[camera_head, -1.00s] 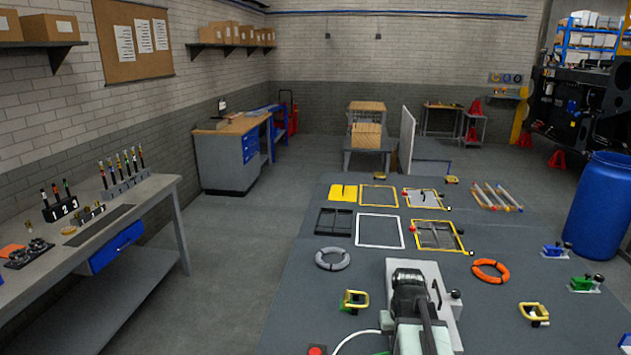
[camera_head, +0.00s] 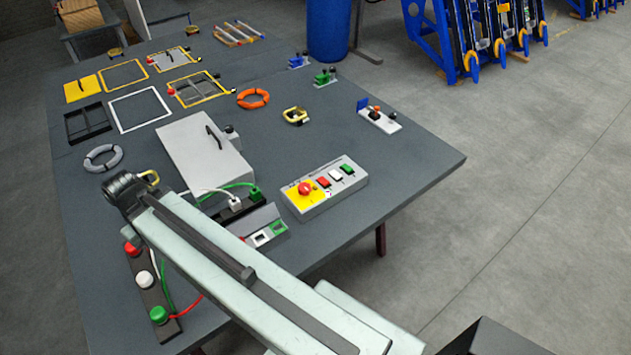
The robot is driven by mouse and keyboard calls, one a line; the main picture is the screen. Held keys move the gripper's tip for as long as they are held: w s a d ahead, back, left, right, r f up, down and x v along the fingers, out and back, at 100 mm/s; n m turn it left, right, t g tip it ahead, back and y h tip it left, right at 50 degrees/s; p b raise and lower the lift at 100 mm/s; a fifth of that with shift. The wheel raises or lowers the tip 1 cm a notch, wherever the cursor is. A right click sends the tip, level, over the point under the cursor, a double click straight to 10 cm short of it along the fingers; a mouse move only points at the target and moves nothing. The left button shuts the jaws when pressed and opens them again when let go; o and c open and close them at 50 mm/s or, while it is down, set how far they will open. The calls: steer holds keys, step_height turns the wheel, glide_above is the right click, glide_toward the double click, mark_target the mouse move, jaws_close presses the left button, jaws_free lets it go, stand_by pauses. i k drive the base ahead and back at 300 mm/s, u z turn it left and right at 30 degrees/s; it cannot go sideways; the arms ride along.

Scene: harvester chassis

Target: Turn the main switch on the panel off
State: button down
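A grey control panel (camera_head: 318,203) lies on the dark table, right of my arm. It has a red mushroom knob (camera_head: 305,188) on a yellow field, then red, white and green buttons. Left of it is a light grey box (camera_head: 190,150) with a black handle (camera_head: 213,137) on top and a dark knob (camera_head: 232,131) at its right side. I cannot tell which control is the main switch, or whether it is on or off. My arm reaches from the lower right across the near table and ends in a dark joint; no gripper fingers show.
A grey block (camera_head: 262,232) with white and green parts and a dark strip with red, white and green round buttons (camera_head: 158,315) lie beside my arm. White, green and red cables run nearby.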

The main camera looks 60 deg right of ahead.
mark_target(305, 188)
steer(key=k, duration=0.9)
steer(key=u, duration=2)
steer(key=i, duration=1)
steer(key=z, duration=3.95)
steer(key=i, duration=1)
steer(key=u, duration=0.1)
